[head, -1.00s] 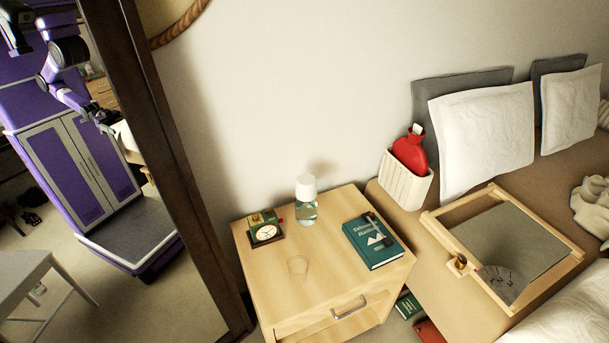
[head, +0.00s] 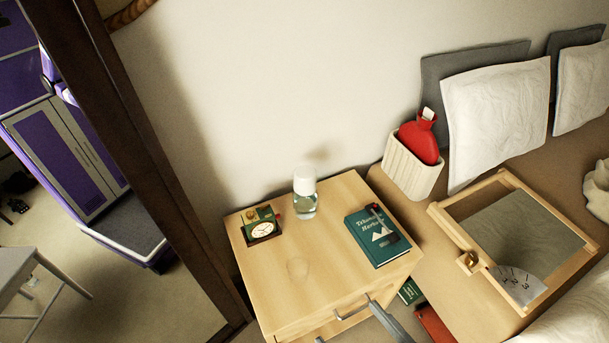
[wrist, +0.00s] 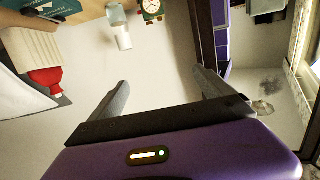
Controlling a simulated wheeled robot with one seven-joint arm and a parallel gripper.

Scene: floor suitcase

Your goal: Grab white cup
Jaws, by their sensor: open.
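The white cup (head: 304,180) sits upside down over the neck of a clear glass carafe (head: 305,206) on the wooden nightstand (head: 270,310). In the wrist view the scene is inverted, and the white cup (wrist: 124,42) hangs below the carafe (wrist: 117,18) near the top. My gripper (wrist: 161,78) is open, with nothing between its two grey fingers. In the head view, grey finger parts show at the bottom edge, in front of the nightstand drawer and well short of the cup.
A small clock (head: 262,228) stands left of the carafe, and a green book (head: 375,238) lies to its right. A white holder with a red bottle (head: 420,140) stands on the bed side. A mirror frame (head: 130,150) rises at left.

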